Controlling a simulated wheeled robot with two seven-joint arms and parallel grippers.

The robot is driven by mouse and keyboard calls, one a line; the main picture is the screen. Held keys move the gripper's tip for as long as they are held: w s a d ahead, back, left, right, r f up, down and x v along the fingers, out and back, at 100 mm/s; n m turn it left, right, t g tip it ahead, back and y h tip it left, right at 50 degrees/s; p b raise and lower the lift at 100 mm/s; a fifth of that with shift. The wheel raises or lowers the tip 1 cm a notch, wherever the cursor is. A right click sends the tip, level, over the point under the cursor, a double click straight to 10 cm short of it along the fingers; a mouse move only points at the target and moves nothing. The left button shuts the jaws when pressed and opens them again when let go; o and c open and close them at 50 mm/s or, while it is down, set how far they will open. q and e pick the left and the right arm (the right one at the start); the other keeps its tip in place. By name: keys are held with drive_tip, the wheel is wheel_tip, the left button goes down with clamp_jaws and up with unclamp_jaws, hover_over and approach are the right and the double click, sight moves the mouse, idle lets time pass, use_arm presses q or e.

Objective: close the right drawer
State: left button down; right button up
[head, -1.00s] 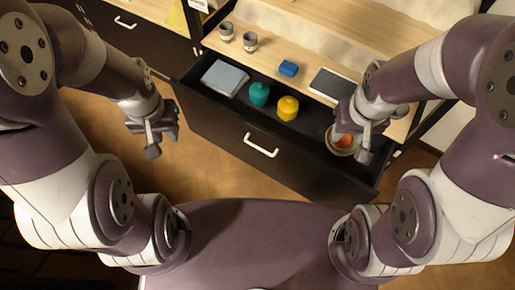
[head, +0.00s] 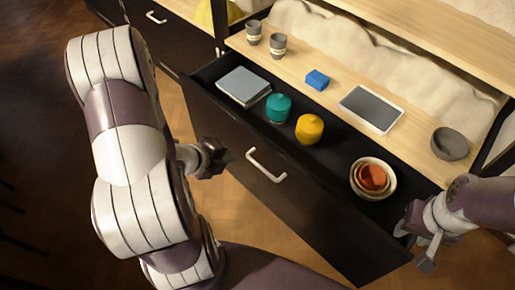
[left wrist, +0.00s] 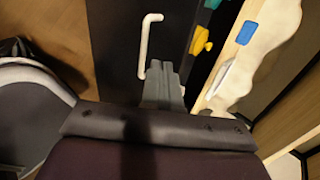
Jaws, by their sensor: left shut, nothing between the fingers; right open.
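The right drawer (head: 262,180) stands pulled out, with a dark front and a white bar handle (head: 266,165). It holds a grey-blue flat box (head: 243,86), a teal jar (head: 278,108), a yellow jar (head: 309,128) and nested bowls (head: 388,188). My left gripper (head: 222,158) is shut and empty, in front of the drawer front, a little left of the handle. In the left wrist view its fingers (left wrist: 163,72) are just below the handle (left wrist: 148,45); I cannot tell whether they touch the front. My right gripper (head: 412,245) is open and empty by the drawer's right front corner.
The wooden worktop above bears two cups (head: 277,45), a blue block (head: 317,80), a tablet-like panel (head: 371,109) and a grey bowl (head: 450,143). A shut drawer with its own handle (head: 156,17) is at the upper left. Wooden floor lies in front.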

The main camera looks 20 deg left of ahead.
sight(261, 146)
use_arm(q)
drive_tip(key=shift+w+d+f+b, duration=0.6)
drive_tip(key=shift+w+f, duration=0.25)
drive_tip(key=shift+w, duration=0.65)
drive_tip(key=shift+w+d+f+b, duration=0.45)
drive_tip(key=shift+w+f+b, duration=0.35)
drive_tip(key=shift+w, duration=0.7)
drive_tip(key=shift+w+d+f+b, duration=0.55)
drive_tip(key=shift+w+f, duration=0.4)
drive_tip(key=shift+w, duration=0.55)
use_arm(e)
drive_tip(key=shift+f, duration=2.35)
